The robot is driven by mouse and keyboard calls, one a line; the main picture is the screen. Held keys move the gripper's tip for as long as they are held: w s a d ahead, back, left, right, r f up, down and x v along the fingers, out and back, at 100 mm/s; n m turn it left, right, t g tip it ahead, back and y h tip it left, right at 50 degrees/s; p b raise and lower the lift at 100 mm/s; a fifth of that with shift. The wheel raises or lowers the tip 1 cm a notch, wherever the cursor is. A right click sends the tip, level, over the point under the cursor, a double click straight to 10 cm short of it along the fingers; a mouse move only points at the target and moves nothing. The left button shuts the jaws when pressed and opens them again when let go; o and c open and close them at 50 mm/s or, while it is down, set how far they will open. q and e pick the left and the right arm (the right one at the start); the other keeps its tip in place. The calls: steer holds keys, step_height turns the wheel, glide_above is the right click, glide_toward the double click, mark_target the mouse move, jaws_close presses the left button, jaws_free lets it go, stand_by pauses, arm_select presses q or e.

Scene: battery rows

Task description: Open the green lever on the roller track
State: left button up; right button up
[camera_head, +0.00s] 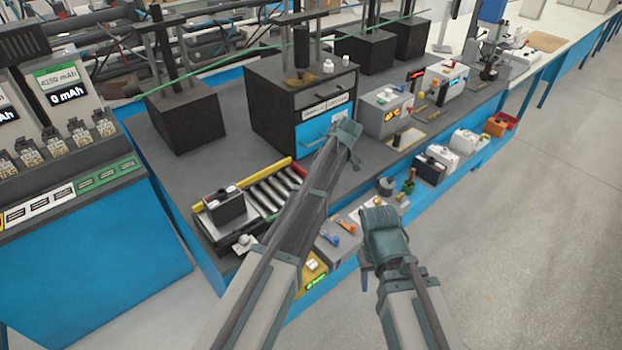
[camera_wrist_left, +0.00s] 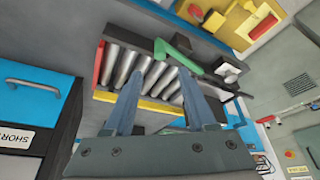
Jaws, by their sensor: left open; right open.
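The roller track (camera_head: 267,193) has metal rollers, a yellow rail along its back and a red end piece. In the left wrist view, the track (camera_wrist_left: 150,72) lies beyond my left fingers. The green lever (camera_wrist_left: 173,52) shows there at the track's edge, opposite the yellow rail. My right gripper (camera_head: 382,222) is open and empty, right of the track.
A black battery-like box (camera_head: 224,206) sits at the track's left end. A black cabinet with a blue drawer (camera_head: 318,132) stands behind. A grey box with orange and blue knobs (camera_head: 338,238) is in front. The floor (camera_head: 520,230) at right is clear.

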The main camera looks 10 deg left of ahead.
arm_select(q)
steer(key=p+v, duration=0.2)
steer(key=v, duration=0.1)
steer(key=shift+r, duration=0.15)
arm_select(e)
step_height(320, 180, up, 3)
arm_select(q)
steer(key=s+d+f+m+h+b, duration=0.1)
steer(key=s+d+f+m+b, duration=0.1)
steer(key=s+m, duration=0.5)
steer(key=s+d+f+m+h+b, duration=0.1)
steer(key=s+d+f+m+b, duration=0.1)
steer(key=s+m, duration=0.5)
steer(key=s+d+f+m+h+b, duration=0.1)
steer(key=s+m, duration=0.5)
steer(key=s, duration=1.1)
step_height(320, 180, down, 3)
steer(key=d+b, duration=0.1)
steer(key=d, duration=0.1)
steer(key=shift+d+r+m+g, duration=0.15)
steer(key=shift+d+m+g, duration=0.15)
steer(key=shift+m, duration=0.1)
arm_select(e)
step_height(320, 180, down, 6)
